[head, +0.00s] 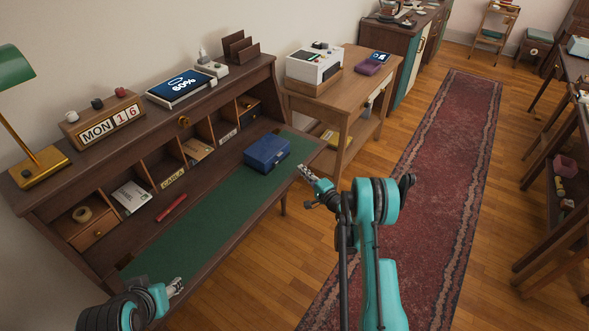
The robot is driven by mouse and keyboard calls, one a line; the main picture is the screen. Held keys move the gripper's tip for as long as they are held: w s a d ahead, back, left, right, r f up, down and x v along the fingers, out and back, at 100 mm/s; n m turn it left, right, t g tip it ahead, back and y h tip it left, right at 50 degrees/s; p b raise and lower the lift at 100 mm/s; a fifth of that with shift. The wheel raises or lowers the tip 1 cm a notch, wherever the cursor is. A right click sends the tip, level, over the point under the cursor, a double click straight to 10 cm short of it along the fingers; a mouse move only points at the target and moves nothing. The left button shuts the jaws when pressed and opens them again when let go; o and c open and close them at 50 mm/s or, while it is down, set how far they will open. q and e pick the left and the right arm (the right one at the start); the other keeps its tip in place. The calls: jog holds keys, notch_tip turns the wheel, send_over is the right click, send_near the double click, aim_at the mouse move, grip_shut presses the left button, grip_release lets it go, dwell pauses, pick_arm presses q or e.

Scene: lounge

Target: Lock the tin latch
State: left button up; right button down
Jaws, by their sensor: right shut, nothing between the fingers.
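A blue tin (266,153) with its lid down sits on the green mat at the right end of the desk. Its latch is too small to make out from here. My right gripper (306,172) is shut and empty, just to the right of the tin at the desk's front edge, apart from it. My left gripper (176,285) is at the desk's near left front edge, far from the tin; whether its fingers are open is too small to tell.
The desk's green mat (200,225) is mostly clear. A red pen-like object (171,208) lies left of it. Pigeonholes with envelopes (131,197) line the back. A side table (352,100) stands to the right, beyond a gap. A red rug (440,170) covers the open floor.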

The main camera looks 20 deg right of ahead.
aim_at(284, 169)
jog(key=b+x, duration=0.2)
jog(key=x, duration=0.6)
jog(key=shift+w+a+f+b, duration=0.2)
jog(key=shift+w+b, duration=0.1)
jog(key=shift+w, duration=0.05)
jog(key=s+a, duration=0.1)
jog(key=a+b, duration=0.1)
jog(key=shift+s+a+r, duration=0.15)
jog(key=shift+s+a, duration=0.15)
jog(key=shift+s, duration=0.1)
jog(key=shift+s+a, duration=0.2)
jog(key=shift+a, duration=0.1)
